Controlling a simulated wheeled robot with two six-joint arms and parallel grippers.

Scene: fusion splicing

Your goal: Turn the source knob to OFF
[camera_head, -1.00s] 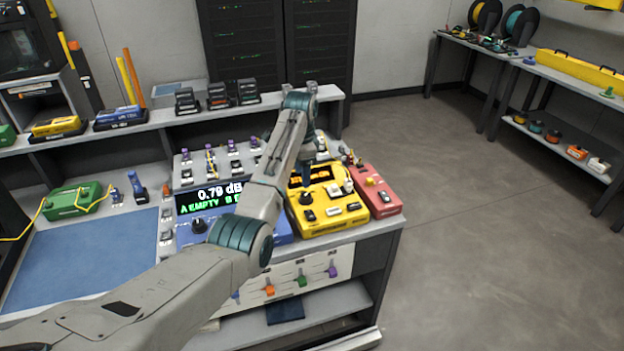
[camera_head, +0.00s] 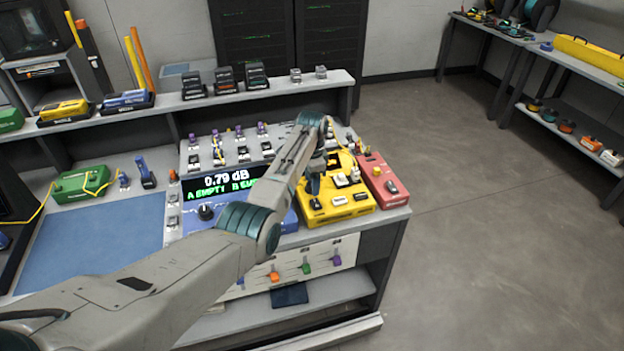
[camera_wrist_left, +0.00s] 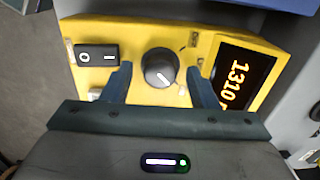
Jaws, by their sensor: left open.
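The yellow source box (camera_head: 345,203) stands near the right end of the bench, and my left arm reaches over to it. In the left wrist view, its dark round knob (camera_wrist_left: 159,68) with a white pointer line sits between the two fingers of my left gripper (camera_wrist_left: 163,80). The fingers are open, with a gap on each side of the knob. The pointer slants toward the lower right of that view. A lit display (camera_wrist_left: 243,76) reads about 1310. A black rocker switch (camera_wrist_left: 97,55) is on the left. In the head view my gripper hides the knob.
A red box (camera_head: 377,180) stands close to the right of the yellow box. A blue meter (camera_head: 181,222) on the left reads 0.79 dB. Small connectors stand in rows behind. The floor to the right is free.

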